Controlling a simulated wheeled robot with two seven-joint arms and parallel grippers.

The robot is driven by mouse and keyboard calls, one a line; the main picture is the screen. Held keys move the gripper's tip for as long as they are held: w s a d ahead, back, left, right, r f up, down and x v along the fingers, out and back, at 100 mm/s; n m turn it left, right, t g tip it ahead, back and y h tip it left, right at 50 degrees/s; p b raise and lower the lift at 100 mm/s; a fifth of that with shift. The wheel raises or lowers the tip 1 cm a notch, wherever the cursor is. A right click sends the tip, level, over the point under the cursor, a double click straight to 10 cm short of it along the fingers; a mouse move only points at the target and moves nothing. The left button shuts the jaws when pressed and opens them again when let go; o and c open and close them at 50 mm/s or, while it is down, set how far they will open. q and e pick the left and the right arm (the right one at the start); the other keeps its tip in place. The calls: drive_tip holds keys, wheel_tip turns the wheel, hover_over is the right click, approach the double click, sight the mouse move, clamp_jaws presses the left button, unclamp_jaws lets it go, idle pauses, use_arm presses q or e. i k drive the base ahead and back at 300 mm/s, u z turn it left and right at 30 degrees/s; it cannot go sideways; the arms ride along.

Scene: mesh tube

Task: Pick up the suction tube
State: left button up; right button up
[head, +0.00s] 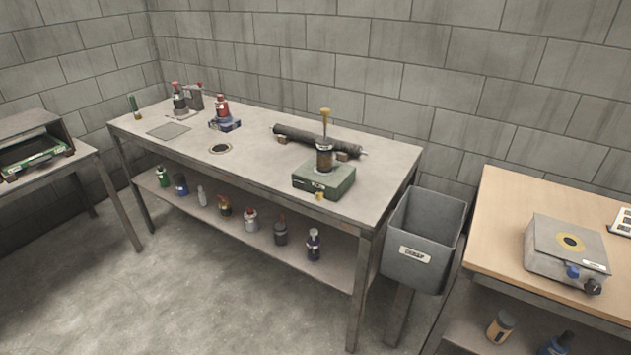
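A long dark grey tube (317,139) lies on blocks along the back of the grey workbench; it may be the suction tube, but I cannot tell for sure. Neither of my grippers is in view.
The grey workbench (290,180) has clear room at its middle. Red-topped devices (222,108) stand at its back left. A grey scrap bin (425,235) hangs at its right end. Bottles (251,220) line the lower shelf. A wooden-topped table (500,225) holds a grey device (567,250).

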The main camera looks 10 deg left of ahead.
sight(325, 149)
drive_tip(key=u, duration=1.4)
drive_tip(key=i, duration=1.25)
drive_tip(key=z, duration=0.8)
drive_tip(key=i, duration=0.75)
drive_tip(key=z, duration=0.75)
